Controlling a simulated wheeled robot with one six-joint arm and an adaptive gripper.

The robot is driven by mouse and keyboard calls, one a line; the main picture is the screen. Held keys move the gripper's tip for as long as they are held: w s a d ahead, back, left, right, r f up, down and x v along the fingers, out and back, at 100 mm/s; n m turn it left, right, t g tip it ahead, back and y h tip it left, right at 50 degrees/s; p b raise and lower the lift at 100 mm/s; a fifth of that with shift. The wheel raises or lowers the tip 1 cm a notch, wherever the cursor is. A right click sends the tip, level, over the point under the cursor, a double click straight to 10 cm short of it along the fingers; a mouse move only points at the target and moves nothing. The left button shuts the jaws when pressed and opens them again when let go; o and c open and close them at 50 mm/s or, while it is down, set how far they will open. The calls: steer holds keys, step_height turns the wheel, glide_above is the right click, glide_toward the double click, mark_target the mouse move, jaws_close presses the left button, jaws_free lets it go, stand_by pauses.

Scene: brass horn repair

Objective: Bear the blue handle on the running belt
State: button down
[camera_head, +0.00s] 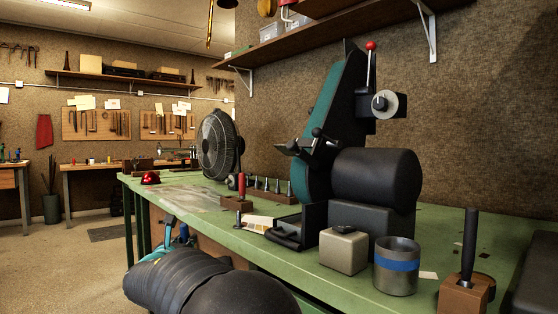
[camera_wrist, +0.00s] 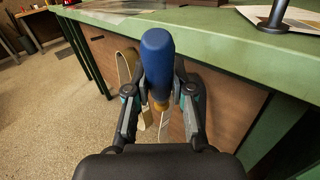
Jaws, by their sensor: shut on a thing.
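The blue handle (camera_wrist: 157,58) stands up between the fingers of my gripper (camera_wrist: 158,92) in the wrist view, with a brass-coloured part below it. My gripper is shut on it. In the head view my gripper (camera_head: 180,238) is mostly hidden behind my dark arm, in front of the green bench, with a bit of blue showing. The belt grinder (camera_head: 352,125) stands on the bench to the right, well apart from the handle. Its teal belt (camera_head: 321,105) faces left; I cannot tell whether it is running.
The green bench (camera_head: 295,262) has its edge just beyond my gripper. A fan (camera_head: 218,146), a red-handled tool (camera_head: 241,186), a grey box (camera_head: 343,250) and a metal cup (camera_head: 396,266) stand on it. Belts (camera_wrist: 127,68) hang on the bench front. Floor at left is clear.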

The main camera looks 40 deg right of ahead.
steer(key=s+d+r+m+g+h, duration=0.2)
steer(key=d+r+h, duration=0.1)
steer(key=r, duration=0.5)
steer(key=s+d+r+m+g+h, duration=0.2)
steer(key=s+d+r+h, duration=0.1)
steer(key=r, duration=0.5)
steer(key=s+d+r+m+g+h, duration=0.2)
steer(key=d+r+h, duration=0.1)
steer(key=r, duration=0.5)
steer(key=s+d+r+m+g+h, duration=0.2)
steer(key=s+r+g, duration=0.3)
steer(key=s+r, duration=0.3)
steer(key=s+d+r+m+g+h, duration=0.2)
steer(key=s+d+r+m+g, duration=0.1)
steer(key=s+r, duration=0.5)
steer(key=shift+d+r+m+g+h, duration=0.3)
steer(key=shift+r+m+g, duration=0.35)
steer(key=shift+g, duration=0.55)
steer(key=shift+w+p, duration=0.1)
steer(key=shift+p, duration=0.25)
steer(key=d+f, duration=0.3)
steer(key=d, duration=0.2)
steer(key=shift+w+f+b, duration=0.2)
steer(key=shift+b, duration=0.25)
steer(key=shift+d+f, duration=0.55)
steer(key=shift+d, duration=0.35)
steer(key=shift+p, duration=0.45)
